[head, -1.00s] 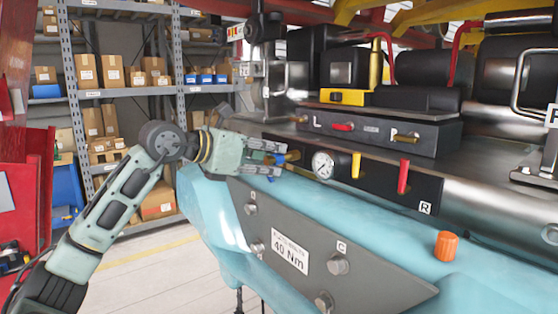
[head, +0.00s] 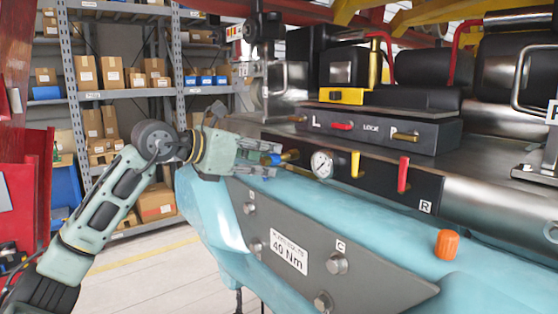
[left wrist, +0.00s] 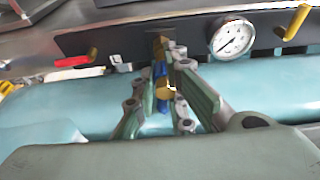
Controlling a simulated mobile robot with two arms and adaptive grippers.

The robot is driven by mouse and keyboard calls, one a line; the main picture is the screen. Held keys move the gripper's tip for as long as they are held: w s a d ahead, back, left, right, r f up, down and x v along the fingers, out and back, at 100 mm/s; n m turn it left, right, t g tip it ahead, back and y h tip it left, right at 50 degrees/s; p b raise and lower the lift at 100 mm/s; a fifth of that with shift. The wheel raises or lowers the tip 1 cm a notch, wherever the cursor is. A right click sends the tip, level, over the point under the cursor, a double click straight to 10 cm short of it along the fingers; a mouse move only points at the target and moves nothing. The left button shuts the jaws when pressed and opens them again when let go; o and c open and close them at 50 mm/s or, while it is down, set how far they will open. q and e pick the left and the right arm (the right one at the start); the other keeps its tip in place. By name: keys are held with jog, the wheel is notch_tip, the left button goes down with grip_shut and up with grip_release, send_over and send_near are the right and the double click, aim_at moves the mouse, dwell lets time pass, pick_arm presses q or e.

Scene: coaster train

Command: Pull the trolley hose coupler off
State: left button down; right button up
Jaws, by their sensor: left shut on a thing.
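The trolley hose coupler is a small part with a blue ring (head: 273,158) and brass ends, in front of the black panel. It also shows in the left wrist view (left wrist: 160,71). My left gripper (head: 270,165) is shut on it, with fingers on both sides. A brass fitting (head: 291,154) sticks out of the panel just beyond the fingertips, in line with the coupler. I cannot tell whether the two still touch. My right gripper is not in view.
A pressure gauge (head: 322,164), a yellow lever (head: 355,165) and a red lever (head: 403,174) stand on the black panel (head: 380,180) to the right. The light blue frame (head: 330,205) lies just below the gripper. Free air is to the left.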

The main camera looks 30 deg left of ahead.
aim_at(262, 163)
pick_arm(q)
jog(key=shift+s+a+f+b, duration=0.1)
jog(key=shift+s+f+b, duration=0.05)
jog(key=shift+s, duration=0.3)
jog(key=shift+s+a+f+b, duration=0.1)
jog(key=shift+s+b, duration=0.05)
jog(key=shift+s, duration=0.3)
jog(key=shift+s+d+r+b, duration=0.2)
jog(key=shift+b, duration=0.1)
jog(key=shift+s+a+b, duration=0.3)
jog(key=shift+s+a, duration=0.2)
jog(key=shift+s, duration=0.05)
jog(key=shift+s+a+r+b, duration=0.1)
jog(key=shift+s+a+b, duration=0.05)
jog(key=shift+s+b, duration=0.35)
jog(key=shift+s+a, duration=0.25)
jog(key=shift+s, duration=0.3)
jog(key=shift+s+b, duration=0.2)
jog(key=shift+b, duration=0.1)
